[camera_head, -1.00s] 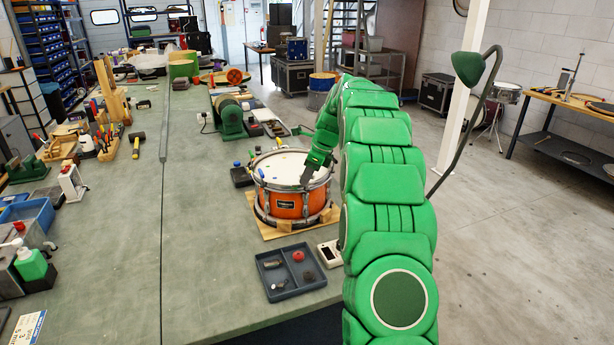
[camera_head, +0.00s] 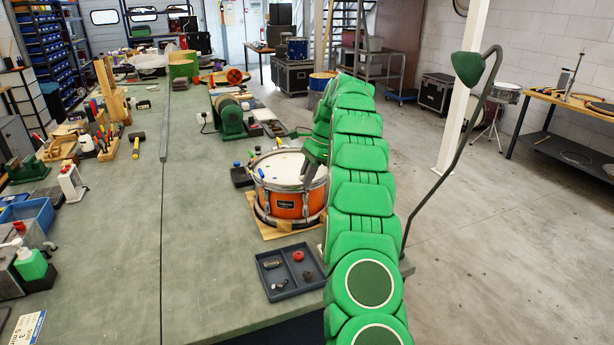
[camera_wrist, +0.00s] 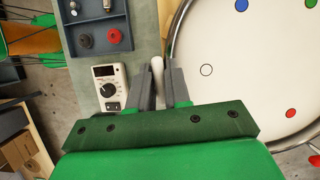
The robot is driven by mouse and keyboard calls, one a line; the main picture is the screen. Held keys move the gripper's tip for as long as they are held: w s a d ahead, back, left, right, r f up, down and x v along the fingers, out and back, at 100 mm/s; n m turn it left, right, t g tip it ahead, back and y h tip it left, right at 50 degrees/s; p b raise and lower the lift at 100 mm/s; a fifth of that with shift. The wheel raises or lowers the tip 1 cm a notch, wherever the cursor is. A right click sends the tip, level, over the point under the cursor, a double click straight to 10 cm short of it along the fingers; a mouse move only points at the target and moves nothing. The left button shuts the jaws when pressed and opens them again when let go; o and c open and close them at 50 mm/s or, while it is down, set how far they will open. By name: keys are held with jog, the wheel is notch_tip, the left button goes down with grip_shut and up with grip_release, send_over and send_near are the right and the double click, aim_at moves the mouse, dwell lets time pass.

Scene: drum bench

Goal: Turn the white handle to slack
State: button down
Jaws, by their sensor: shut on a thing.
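The white handle (camera_wrist: 157,72) shows in the wrist view as a short pale rod beside the drum's rim. My gripper (camera_wrist: 163,82) is at the handle, with a dark grey finger on each side of it, shut on it. The orange drum (camera_head: 289,203) stands on a wooden base on the bench; its white head (camera_wrist: 235,65) carries several coloured dots. In the head view, my green arm and gripper hide the handle and the drum's right edge.
A grey tray (camera_head: 272,291) with small parts lies in front of the drum. A meter with a dial (camera_wrist: 107,88) lies beside the handle in the wrist view. A green machine (camera_head: 229,117) stands behind the drum. The left bench middle is clear.

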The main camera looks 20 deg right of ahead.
dwell(0.4)
jog(key=c, duration=1.2)
grip_release()
jog(key=shift+o, duration=0.2)
jog(key=shift+r, duration=0.1)
